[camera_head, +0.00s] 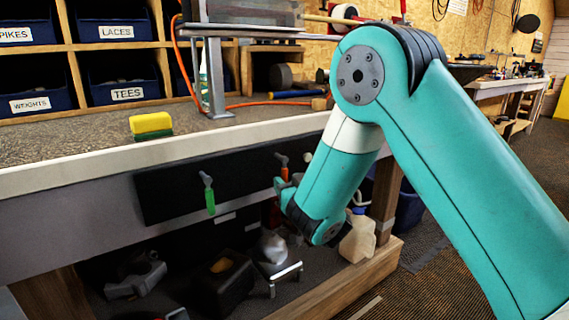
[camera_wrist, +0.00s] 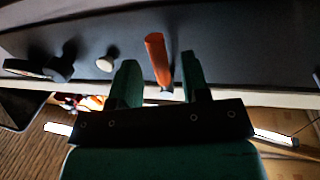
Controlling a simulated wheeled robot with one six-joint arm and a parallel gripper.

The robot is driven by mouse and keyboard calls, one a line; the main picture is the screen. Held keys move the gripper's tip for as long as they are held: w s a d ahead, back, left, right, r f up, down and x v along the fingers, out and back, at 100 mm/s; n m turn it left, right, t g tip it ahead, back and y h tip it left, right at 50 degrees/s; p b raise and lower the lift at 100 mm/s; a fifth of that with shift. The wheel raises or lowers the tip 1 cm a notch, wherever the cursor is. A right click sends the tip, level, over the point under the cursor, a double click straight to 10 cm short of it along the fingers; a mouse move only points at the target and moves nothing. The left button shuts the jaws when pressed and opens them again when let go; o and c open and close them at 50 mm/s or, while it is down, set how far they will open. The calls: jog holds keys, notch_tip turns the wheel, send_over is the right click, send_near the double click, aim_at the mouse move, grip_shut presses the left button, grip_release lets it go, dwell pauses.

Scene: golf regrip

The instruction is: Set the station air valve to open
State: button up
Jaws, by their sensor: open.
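A black panel (camera_head: 165,190) under the bench front carries a green-handled lever (camera_head: 210,198) hanging down on the left and an orange-handled lever (camera_head: 283,165) to its right. I cannot tell from any marking which lever is the station air valve. My gripper (camera_head: 281,186) is by the orange lever and partly hidden by my arm. In the wrist view my gripper (camera_wrist: 162,80) is open, with the orange handle (camera_wrist: 157,58) showing between its two fingers. I see no clear contact with the handle.
Round knobs (camera_wrist: 107,58) sit on the panel beside the lever. A yellow-green sponge (camera_head: 151,126) lies on the bench top above. A low shelf below holds dark bins (camera_head: 222,285), a small stand (camera_head: 276,270) and a pale jug (camera_head: 359,238).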

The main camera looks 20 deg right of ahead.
jog(key=shift+w+a+r+p, duration=0.1)
jog(key=shift+w+r+p, duration=0.1)
jog(key=shift+w+p, duration=0.55)
jog(key=shift+w+f, duration=0.15)
jog(key=shift+w, duration=0.4)
grip_shut()
jog(key=shift+a, duration=0.1)
